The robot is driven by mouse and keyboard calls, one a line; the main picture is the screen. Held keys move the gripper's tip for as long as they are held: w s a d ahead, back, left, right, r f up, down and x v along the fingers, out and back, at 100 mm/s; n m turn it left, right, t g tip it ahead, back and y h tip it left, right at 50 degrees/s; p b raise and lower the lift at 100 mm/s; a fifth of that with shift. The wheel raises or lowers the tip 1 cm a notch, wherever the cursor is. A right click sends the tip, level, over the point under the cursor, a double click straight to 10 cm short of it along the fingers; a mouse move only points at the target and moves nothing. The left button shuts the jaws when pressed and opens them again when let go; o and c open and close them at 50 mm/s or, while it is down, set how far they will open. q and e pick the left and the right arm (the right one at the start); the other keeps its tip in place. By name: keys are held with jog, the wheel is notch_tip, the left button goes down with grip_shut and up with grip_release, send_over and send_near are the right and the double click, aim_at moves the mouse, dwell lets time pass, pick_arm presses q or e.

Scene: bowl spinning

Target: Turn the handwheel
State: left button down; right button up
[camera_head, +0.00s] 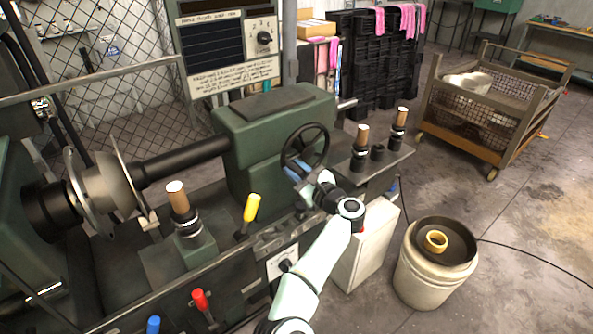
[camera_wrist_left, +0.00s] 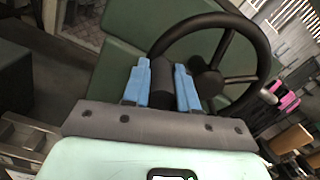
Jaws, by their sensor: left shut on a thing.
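The black spoked handwheel (camera_head: 326,141) stands upright on the end of the green tailstock of the lathe in the head view. My left gripper (camera_head: 296,172), with blue fingers, is at the lower part of the wheel. In the left wrist view the blue fingers of the left gripper (camera_wrist_left: 162,82) are shut on a dark, rounded part at the near side of the handwheel (camera_wrist_left: 210,82). I cannot tell whether this part is the rim or a handle on it. The wheel's lower side is hidden behind the gripper. My right gripper is not in view.
The green tailstock (camera_head: 262,125) stands directly behind the wheel. Wooden-topped posts (camera_head: 361,140) rise to its right, and a yellow-handled lever (camera_head: 251,208) is left of my arm. A bucket (camera_head: 434,275) and a mesh cart (camera_head: 490,108) stand on the floor to the right.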

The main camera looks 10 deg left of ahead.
pick_arm(q)
jog(key=shift+f, duration=0.85)
jog(key=c, duration=0.9)
grip_release()
jog(key=shift+r, duration=0.25)
jog(key=shift+r, duration=0.1)
jog(key=shift+r, duration=0.2)
notch_tip(320, 180, up, 4)
jog(key=p, duration=0.5)
notch_tip(320, 180, up, 7)
jog(key=p, duration=0.5)
jog(key=shift+r, duration=0.15)
notch_tip(320, 180, up, 8)
jog(key=p, duration=0.4)
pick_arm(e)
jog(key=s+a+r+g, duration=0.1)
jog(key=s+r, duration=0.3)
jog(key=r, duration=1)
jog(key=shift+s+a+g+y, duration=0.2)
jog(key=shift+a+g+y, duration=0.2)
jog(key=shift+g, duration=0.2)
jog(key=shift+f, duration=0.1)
